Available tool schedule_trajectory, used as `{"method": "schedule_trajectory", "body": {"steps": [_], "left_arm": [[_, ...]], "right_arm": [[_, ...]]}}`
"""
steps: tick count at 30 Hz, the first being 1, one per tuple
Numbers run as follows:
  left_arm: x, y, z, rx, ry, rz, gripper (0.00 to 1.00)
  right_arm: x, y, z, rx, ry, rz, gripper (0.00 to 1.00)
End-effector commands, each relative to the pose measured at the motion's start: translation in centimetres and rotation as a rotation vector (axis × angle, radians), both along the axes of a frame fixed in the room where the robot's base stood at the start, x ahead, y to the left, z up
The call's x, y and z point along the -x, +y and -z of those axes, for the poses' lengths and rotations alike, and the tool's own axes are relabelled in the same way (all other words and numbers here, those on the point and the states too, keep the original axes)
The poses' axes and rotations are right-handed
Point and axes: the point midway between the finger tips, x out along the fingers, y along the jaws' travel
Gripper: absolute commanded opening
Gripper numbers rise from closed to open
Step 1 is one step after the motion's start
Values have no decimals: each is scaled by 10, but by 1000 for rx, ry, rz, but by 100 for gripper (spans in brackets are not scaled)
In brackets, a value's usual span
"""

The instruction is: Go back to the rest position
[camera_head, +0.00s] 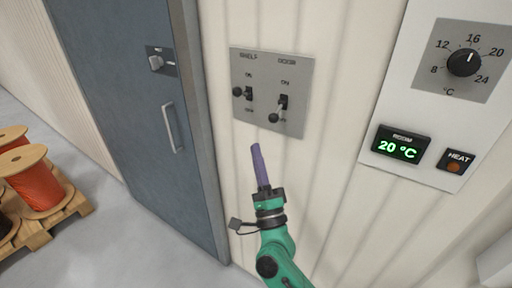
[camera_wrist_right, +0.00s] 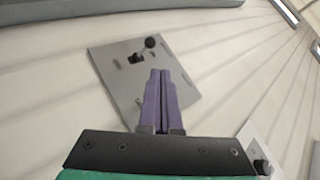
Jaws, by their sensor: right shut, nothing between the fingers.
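My right gripper (camera_head: 256,148) has green arm links and long purple fingers. The fingers are pressed together with nothing between them. It points up at the wall, just below the grey switch plate (camera_head: 297,65) in the head view. In the right wrist view the shut fingers (camera_wrist_right: 160,75) overlap the switch plate (camera_wrist_right: 112,75). The plate has a left lever (camera_head: 238,91) and a right lever (camera_head: 273,118), both with black knobs. The right knob hangs lower. The wrist view shows a lever knob (camera_wrist_right: 150,42) beyond the fingertips. My left gripper is out of view.
A white heating panel (camera_head: 400,95) with a dial (camera_head: 464,62) and a 20 °C display (camera_head: 398,148) is on the wall at right. A grey door (camera_head: 125,80) with a handle (camera_head: 172,128) is at left. Orange cable reels (camera_head: 35,185) stand on a wooden pallet (camera_head: 72,207).

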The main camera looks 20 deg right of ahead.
Motion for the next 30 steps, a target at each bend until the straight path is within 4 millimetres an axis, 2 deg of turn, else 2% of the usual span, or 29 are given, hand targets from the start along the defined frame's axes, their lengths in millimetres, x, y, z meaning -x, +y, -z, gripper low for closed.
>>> {"method": "schedule_trajectory", "body": {"steps": [12, 14, 15, 17, 20, 21, 23, 24, 26, 27, 29, 30], "left_arm": [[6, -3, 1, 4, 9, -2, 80], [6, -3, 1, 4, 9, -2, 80], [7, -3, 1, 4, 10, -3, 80], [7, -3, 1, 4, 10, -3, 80], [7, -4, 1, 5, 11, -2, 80], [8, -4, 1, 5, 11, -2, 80], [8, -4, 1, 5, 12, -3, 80], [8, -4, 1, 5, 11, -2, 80], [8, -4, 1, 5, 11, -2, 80], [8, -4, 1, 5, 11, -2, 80], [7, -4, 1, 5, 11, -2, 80], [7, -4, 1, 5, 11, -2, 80]], "right_arm": [[0, 0, 2, 5, 4, 1, 0], [-4, 2, 13, 37, 29, 10, 0], [-9, 3, 28, 82, 61, 22, 0], [-19, 6, 63, 186, 138, 44, 0], [-31, 9, 150, 434, 315, 76, 0], [-32, 8, 189, 541, 390, 81, 0], [-27, 6, 246, 697, 501, 76, 0], [-20, 2, 284, 798, 572, 66, 0], [-5, -4, 339, 945, 674, 40, 0], [9, -9, 374, 1039, 742, 15, 0], [35, -19, 425, 1179, 839, -32, 0], [55, -26, 457, 1268, 900, -71, 0]]}}
